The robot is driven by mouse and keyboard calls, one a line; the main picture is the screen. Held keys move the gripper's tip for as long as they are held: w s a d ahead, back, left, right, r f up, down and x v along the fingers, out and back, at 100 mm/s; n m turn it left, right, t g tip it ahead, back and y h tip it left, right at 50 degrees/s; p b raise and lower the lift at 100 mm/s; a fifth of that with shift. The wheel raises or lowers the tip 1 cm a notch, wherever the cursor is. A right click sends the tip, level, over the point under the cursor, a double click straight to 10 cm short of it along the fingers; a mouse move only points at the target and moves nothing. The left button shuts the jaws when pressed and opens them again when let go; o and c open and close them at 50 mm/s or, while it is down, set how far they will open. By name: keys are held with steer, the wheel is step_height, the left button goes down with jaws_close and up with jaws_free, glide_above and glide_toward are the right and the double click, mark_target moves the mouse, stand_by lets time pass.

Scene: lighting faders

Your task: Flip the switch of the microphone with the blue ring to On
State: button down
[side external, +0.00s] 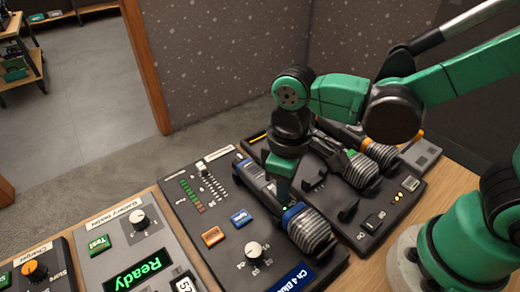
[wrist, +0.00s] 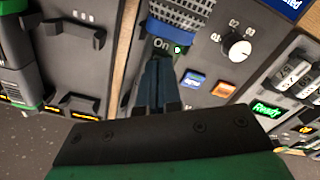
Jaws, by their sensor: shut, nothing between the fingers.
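The microphone with the blue ring (side external: 308,228) lies in its cradle on the dark panel labelled "Ch 4 Blue", its grey ribbed head toward the front. In the wrist view its head (wrist: 190,8) and blue ring are at the top. Just below the ring, its body shows the word "On" (wrist: 161,44) beside a lit green light (wrist: 178,50). My gripper (wrist: 157,70) is shut and empty, its fingertips right at the body beside the "On" word. In the side view my gripper (side external: 284,198) comes down onto the body behind the ring. The fingers hide the switch, and contact cannot be told.
A green-ringed microphone (side external: 360,170) and another microphone (side external: 381,156) lie on the panel to the right. Near the blue one are a white knob (side external: 254,250), an orange button (side external: 213,236) and a blue button (side external: 241,217). A "Ready" display (side external: 140,267) stands left.

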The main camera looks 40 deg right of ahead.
steer(key=shift+r, duration=3.55)
steer(key=w+d+m+t, duration=0.2)
steer(key=d+m+t, duration=0.4)
steer(key=d, duration=0.5)
steer(key=shift+w+d+f+t, duration=0.25)
steer(key=shift+w+t, duration=0.1)
steer(key=shift+t, duration=0.25)
